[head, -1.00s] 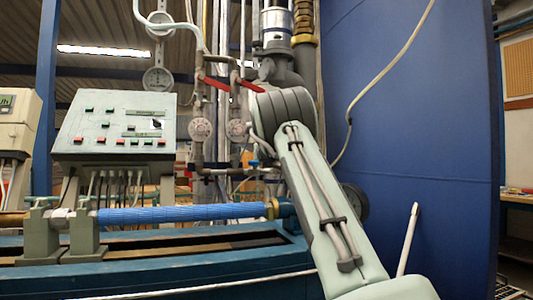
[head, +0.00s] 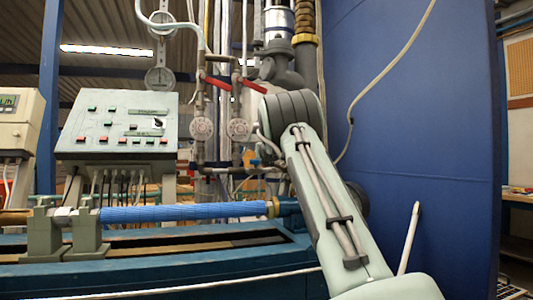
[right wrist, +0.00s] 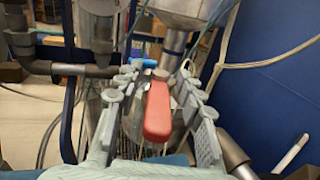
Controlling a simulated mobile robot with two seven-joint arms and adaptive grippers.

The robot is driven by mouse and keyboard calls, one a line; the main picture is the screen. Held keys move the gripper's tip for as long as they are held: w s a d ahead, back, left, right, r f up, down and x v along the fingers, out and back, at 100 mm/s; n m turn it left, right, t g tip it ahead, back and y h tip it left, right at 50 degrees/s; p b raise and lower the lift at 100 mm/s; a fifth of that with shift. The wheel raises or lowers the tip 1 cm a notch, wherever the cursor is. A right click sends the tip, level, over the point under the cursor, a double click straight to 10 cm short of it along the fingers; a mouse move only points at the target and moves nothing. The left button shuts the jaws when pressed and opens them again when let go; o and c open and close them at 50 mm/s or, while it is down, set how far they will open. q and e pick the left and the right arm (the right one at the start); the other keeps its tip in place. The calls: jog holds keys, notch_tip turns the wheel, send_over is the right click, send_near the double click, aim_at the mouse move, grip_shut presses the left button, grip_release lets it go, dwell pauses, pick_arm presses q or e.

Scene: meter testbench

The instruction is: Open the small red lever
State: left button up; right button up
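Two red levers sit on the vertical pipes in the head view: a left one (head: 218,83) and a right one (head: 250,86), whose right end is close to my right arm. In the right wrist view a red lever (right wrist: 157,110) points toward the camera, between the fingers of my right gripper (right wrist: 158,112). That gripper is open, with gaps visible on both sides of the lever. I cannot tell which of the two levers it is. The right gripper is hidden behind my arm in the head view. My left gripper is in neither view.
Round gauges (head: 202,129) and a small blue handle (head: 255,162) are beside the pipes. A control panel (head: 118,125) stands left, above a bench with a blue cylinder (head: 185,212). A blue wall (head: 410,110) bounds the right side.

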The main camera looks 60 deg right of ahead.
jog(key=v, duration=1.2)
